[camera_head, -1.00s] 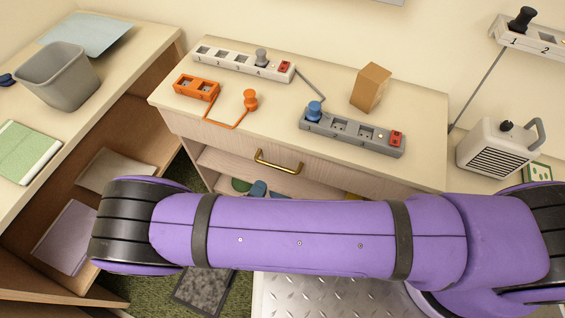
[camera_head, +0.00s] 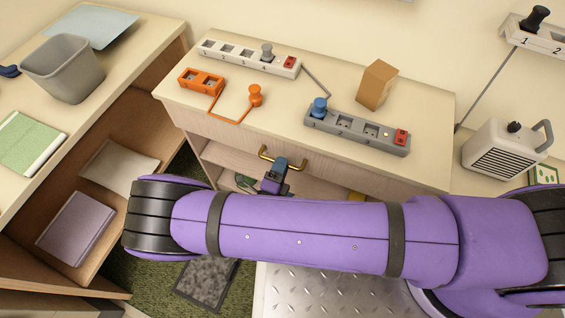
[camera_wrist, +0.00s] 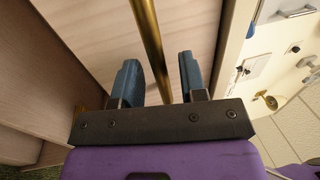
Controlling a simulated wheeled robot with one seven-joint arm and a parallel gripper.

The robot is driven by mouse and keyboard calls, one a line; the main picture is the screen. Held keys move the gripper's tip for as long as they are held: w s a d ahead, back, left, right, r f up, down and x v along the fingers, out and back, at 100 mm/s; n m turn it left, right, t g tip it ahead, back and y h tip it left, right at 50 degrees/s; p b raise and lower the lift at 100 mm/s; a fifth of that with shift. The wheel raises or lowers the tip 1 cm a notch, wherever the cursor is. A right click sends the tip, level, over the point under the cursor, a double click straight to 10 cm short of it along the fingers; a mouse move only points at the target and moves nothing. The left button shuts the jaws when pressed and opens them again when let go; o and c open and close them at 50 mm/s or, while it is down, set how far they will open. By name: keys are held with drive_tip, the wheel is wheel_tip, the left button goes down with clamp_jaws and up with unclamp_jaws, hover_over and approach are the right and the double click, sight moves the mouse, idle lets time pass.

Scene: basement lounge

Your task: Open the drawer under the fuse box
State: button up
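The drawer (camera_head: 225,133) is a pale wood front under the cabinet top and looks closed. Its brass bar handle (camera_head: 297,164) shows in the head view, partly covered by my gripper (camera_head: 276,170). In the wrist view the handle (camera_wrist: 150,40) runs between the two blue fingers of my gripper (camera_wrist: 160,75). The fingers are apart, one on each side of the bar, with gaps to it. I cannot make out a fuse box for certain in the head view.
On the cabinet top (camera_head: 235,80) stand a white power strip (camera_head: 240,57), an orange socket block (camera_head: 200,79), a grey power strip (camera_head: 355,131) and a wooden block (camera_head: 376,85). A white heater (camera_head: 505,150) is at right. An open shelf lies below the drawer.

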drive_tip(key=shift+w+d+r, duration=0.1)
drive_tip(key=shift+w+d, duration=0.05)
drive_tip(key=shift+w, duration=0.3)
clamp_jaws()
